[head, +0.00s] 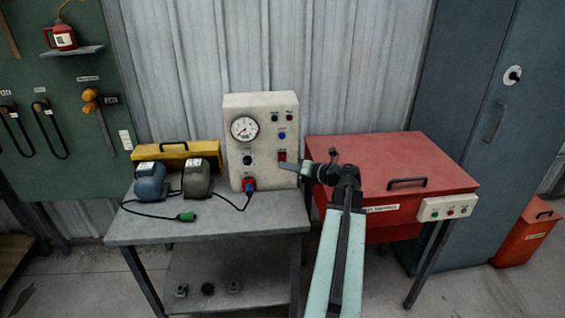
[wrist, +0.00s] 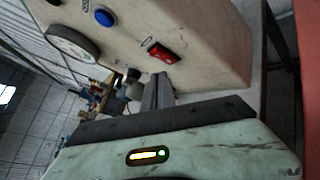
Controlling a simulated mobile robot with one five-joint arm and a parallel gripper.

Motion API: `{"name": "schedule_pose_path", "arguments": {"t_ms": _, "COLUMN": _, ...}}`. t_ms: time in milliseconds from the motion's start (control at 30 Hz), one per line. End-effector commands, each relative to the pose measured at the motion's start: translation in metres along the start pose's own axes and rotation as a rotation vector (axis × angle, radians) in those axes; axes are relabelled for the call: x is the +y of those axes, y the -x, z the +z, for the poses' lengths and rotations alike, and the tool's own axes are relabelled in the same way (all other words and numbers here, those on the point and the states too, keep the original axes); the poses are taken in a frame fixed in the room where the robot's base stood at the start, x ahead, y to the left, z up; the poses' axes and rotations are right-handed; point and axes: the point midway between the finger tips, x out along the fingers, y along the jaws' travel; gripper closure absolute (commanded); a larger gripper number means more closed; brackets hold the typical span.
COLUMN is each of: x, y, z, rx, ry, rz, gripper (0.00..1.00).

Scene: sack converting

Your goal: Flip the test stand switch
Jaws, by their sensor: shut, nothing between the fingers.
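The test stand (head: 261,120) is a cream box with a round gauge, standing on a grey bench. Its red rocker switch (head: 282,156) is at the lower right of the front face; it also shows in the wrist view (wrist: 164,53). My gripper (head: 284,166) is shut and empty, with its tips just in front of the panel beside the switch. In the wrist view my fingers (wrist: 158,92) point at the panel a little below the switch in the picture. I cannot tell whether they touch it. A blue button (wrist: 104,17) sits near the switch.
Two motors, one blue (head: 151,181) and one olive (head: 197,178), stand on the bench (head: 262,215) with cables trailing. A yellow case (head: 172,149) is behind them.

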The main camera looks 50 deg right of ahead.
Motion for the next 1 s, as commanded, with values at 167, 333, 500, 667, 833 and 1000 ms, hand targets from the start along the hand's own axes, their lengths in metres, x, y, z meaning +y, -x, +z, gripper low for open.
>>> {"name": "schedule_pose_path", "arguments": {"t_ms": 167, "x": 0.0, "y": 0.0, "z": 0.0, "rx": 0.0, "ry": 0.0, "rz": 0.0, "gripper": 1.0}}
{"name": "schedule_pose_path", "arguments": {"t_ms": 333, "x": 0.006, "y": 0.008, "z": -0.006, "rx": 0.0, "ry": 0.0, "rz": 0.0, "gripper": 1.0}}
{"name": "schedule_pose_path", "arguments": {"t_ms": 500, "x": 0.015, "y": 0.02, "z": -0.015, "rx": -0.001, "ry": 0.0, "rz": -0.001, "gripper": 1.0}}
{"name": "schedule_pose_path", "arguments": {"t_ms": 667, "x": 0.023, "y": 0.031, "z": -0.023, "rx": -0.001, "ry": 0.0, "rz": 0.0, "gripper": 1.0}}
{"name": "schedule_pose_path", "arguments": {"t_ms": 833, "x": 0.025, "y": 0.036, "z": -0.026, "rx": -0.001, "ry": 0.0, "rz": -0.001, "gripper": 1.0}}
{"name": "schedule_pose_path", "arguments": {"t_ms": 1000, "x": 0.025, "y": 0.035, "z": -0.025, "rx": -0.001, "ry": 0.0, "rz": -0.001, "gripper": 1.0}}
